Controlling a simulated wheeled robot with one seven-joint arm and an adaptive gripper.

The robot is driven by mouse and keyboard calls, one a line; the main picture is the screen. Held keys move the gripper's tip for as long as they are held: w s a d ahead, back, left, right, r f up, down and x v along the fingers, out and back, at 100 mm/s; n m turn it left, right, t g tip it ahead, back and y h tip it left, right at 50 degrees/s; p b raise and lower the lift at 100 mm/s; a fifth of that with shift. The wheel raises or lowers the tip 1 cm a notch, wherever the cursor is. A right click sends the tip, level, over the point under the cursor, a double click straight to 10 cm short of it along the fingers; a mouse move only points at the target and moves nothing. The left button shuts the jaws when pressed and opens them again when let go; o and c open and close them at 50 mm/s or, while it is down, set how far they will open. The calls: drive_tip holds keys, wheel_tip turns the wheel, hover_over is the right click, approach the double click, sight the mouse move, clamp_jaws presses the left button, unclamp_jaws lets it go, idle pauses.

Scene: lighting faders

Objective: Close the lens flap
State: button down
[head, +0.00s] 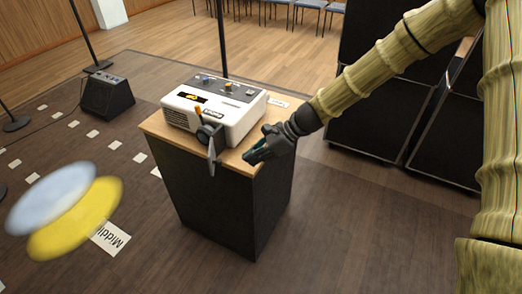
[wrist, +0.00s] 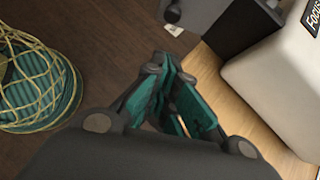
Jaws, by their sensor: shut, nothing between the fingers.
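The white projector-like box (head: 228,122) sits on a wood-topped dark cabinet (head: 215,200). A dark lens barrel (head: 207,132) sticks out of its front. The grey lens flap (head: 212,158) stands out from the lens, swung open, seen nearly edge-on. My gripper (head: 250,157) is shut and empty, just right of the flap and apart from it, by the cabinet top's near edge. In the wrist view, the teal fingers (wrist: 184,122) are together. The white box (wrist: 275,90) with its "FOCUS" label is at the right. A grey plate at the top looks like the flap (wrist: 198,14).
Black cases (head: 372,130) stand behind my arm. A floor monitor (head: 107,97) and thin stands are at the left. Floor before the cabinet is clear.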

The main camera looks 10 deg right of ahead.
drive_tip(key=a+f+p, duration=0.1)
drive_tip(key=a, duration=0.5)
drive_tip(key=shift+w+f, duration=0.3)
drive_tip(key=shift+a, duration=0.1)
